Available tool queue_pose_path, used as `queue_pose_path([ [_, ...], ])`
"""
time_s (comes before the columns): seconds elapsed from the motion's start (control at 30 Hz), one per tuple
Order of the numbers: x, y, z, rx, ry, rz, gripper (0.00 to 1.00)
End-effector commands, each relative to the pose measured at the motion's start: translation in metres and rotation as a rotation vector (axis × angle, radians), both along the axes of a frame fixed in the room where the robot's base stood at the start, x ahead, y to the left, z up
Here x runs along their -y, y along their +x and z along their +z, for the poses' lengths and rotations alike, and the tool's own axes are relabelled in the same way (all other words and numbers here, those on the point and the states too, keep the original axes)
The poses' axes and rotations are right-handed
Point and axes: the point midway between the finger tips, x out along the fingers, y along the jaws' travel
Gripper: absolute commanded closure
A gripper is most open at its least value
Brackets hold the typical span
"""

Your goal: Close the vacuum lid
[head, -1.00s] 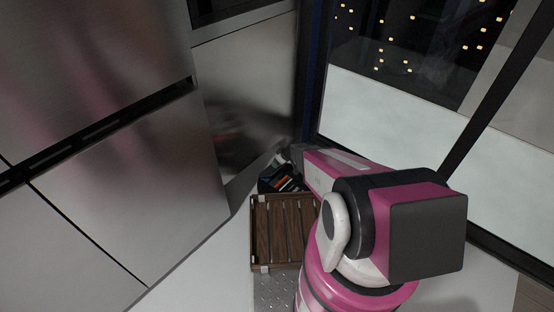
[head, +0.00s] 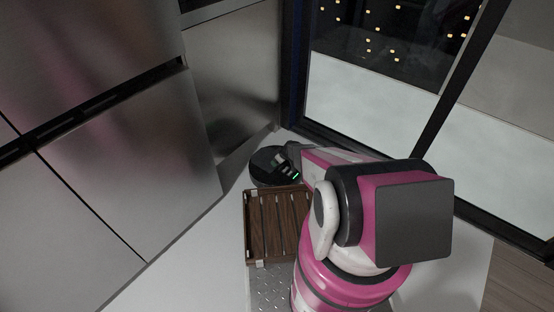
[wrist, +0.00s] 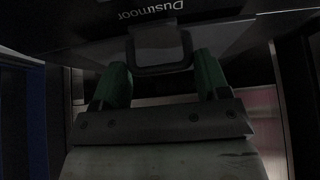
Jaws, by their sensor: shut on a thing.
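The vacuum (head: 262,168) is a black, round, low shape on the floor behind the wooden slatted rack in the head view. Its top looks dark and smooth there, and my gripper (head: 289,166) is at its right side, partly hidden by my arm. In the wrist view a dark panel, the vacuum lid (wrist: 95,30), carries the upside-down word "Dustmoor". My gripper (wrist: 161,72) has its green fingers on both sides of a grey, frame-like tab (wrist: 160,48) on the lid, and is shut on it. Whether the lid lies fully flat cannot be told.
A wooden slatted rack (head: 248,240) stands in front of the vacuum, with a metal tread plate (head: 268,285) nearer. Steel cabinets (head: 125,170) rise on the left. A glazed wall (head: 385,105) closes the back right. White floor (head: 205,255) is clear on the left.

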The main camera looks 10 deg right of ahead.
Motion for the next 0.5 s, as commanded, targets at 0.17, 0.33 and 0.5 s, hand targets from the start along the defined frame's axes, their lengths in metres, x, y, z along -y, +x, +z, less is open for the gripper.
queue_pose_path([
  [0.17,0.005,0.008,-0.013,0.011,-0.010,-0.007,0.74],
  [0.33,0.006,0.008,-0.019,0.011,-0.011,-0.006,0.73],
  [0.5,0.006,0.008,-0.021,0.011,-0.011,-0.006,0.73],
])
